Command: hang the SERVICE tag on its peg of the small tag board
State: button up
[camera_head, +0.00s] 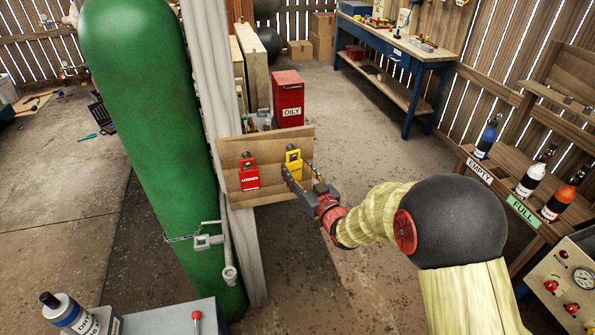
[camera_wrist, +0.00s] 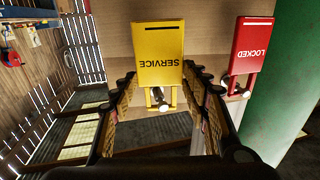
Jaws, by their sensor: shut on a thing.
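The yellow SERVICE tag (camera_head: 293,160) is upright against the small wooden tag board (camera_head: 271,180), on its right side. It shows upside down in the wrist view (camera_wrist: 159,45). My gripper (camera_head: 287,172) reaches it from the lower right. In the wrist view my gripper's fingertips (camera_wrist: 160,75) close on the tag's two side edges. The tag's yellow loop (camera_wrist: 150,98) is beside a pale-tipped peg (camera_wrist: 163,104); I cannot tell whether the loop is around it. The red LOCKED tag (camera_head: 249,175) hangs on the board's left peg, also in the wrist view (camera_wrist: 251,48).
A pale post (camera_head: 220,120) and a large green cylinder (camera_head: 140,110) stand left of the board. A red OILY bin (camera_head: 288,98) is behind it. A shelf with bottles (camera_head: 532,178) stands at the right. The floor below the board is open.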

jog(key=o, duration=1.2)
jog(key=shift+o, duration=0.2)
jog(key=v, duration=1.2)
jog(key=s+d+f+m+g+h, duration=0.15)
jog(key=d+f+g+h, duration=0.3)
jog(key=f, duration=0.75)
jog(key=s+d+f+g+h, duration=0.2)
jog(key=s+d+g+h, duration=0.1)
jog(key=s+d, duration=0.3)
jog(key=s+d+r+m+g, duration=0.2)
jog(key=s+r, duration=0.6)
jog(key=s, duration=0.4)
jog(key=s+d+r+m+g, duration=0.25)
jog(key=s+r, duration=0.55)
jog(key=s, duration=0.4)
notch_tip(320, 180, up, 6)
jog(key=t, duration=0.1)
jog(key=shift+a+t+h, duration=0.35)
jog(key=shift+t+h, duration=0.05)
jog(key=shift+h, duration=0.05)
